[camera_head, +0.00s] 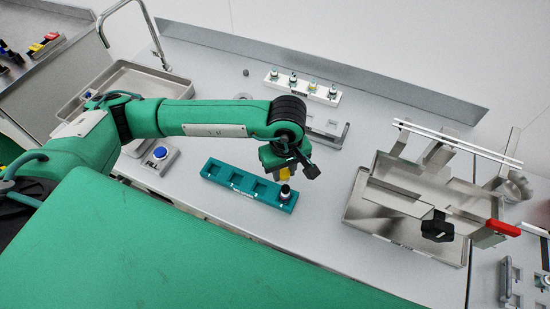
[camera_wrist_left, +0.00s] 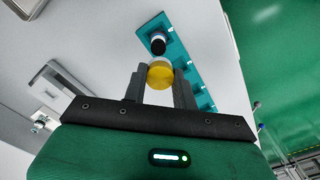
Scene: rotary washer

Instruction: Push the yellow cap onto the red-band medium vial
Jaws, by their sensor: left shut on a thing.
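My left gripper (camera_head: 284,172) is shut on the yellow cap (camera_head: 285,174), just above the right end of the teal rack. In the left wrist view the yellow cap (camera_wrist_left: 160,73) sits between the two fingers of the left gripper (camera_wrist_left: 160,84). A vial (camera_head: 285,193) with a dark top stands in the rightmost slot of the teal rack (camera_head: 235,184). It also shows in the left wrist view (camera_wrist_left: 158,46), just beyond the cap and apart from it. I cannot make out a red band on it. My right gripper is not in view.
A white rack (camera_head: 302,87) with several vials stands behind. A grey metal holder (camera_head: 325,131) is behind the gripper. A blue-button box (camera_head: 159,156) is at left, near a steel sink (camera_head: 125,80). A steel machine with a red handle (camera_head: 503,228) stands at right.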

